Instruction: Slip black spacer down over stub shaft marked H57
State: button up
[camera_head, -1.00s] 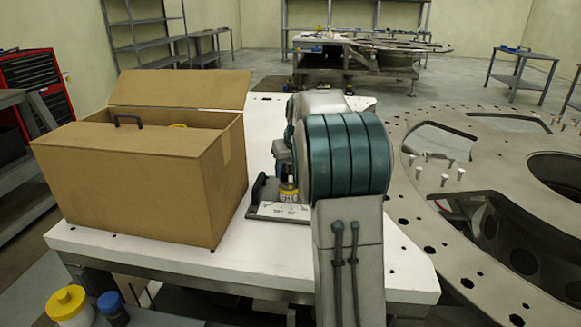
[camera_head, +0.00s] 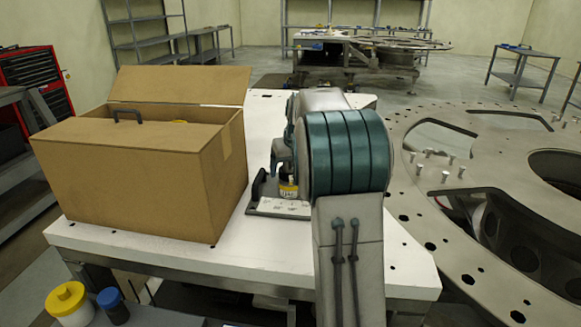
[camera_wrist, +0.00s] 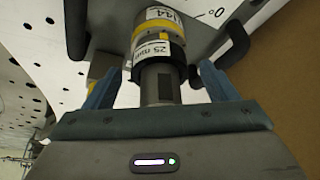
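In the wrist view a grey metal shaft (camera_wrist: 160,84) runs between my fingers. The black spacer (camera_wrist: 175,50), with a white "25 mm" label, sits around this shaft, beyond my fingertips on the plate side. Beyond it are a yellow band and a white tag whose marking I cannot read surely; I cannot confirm H57. My gripper (camera_wrist: 158,68) is open, its two blue fingers on either side of the shaft with gaps, touching nothing visible. In the head view the yellow-and-white part (camera_head: 288,190) shows on the small plate (camera_head: 270,208), and my arm hides much of it.
A black handle (camera_wrist: 235,45) rises at each side of the plate. An open cardboard box (camera_head: 130,180) stands close to the left on the white table (camera_head: 110,242). The large turret plate (camera_head: 415,215) with several upright bolts lies to the right.

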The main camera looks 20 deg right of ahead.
jog(key=v, duration=1.4)
jog(key=shift+f, duration=0.1)
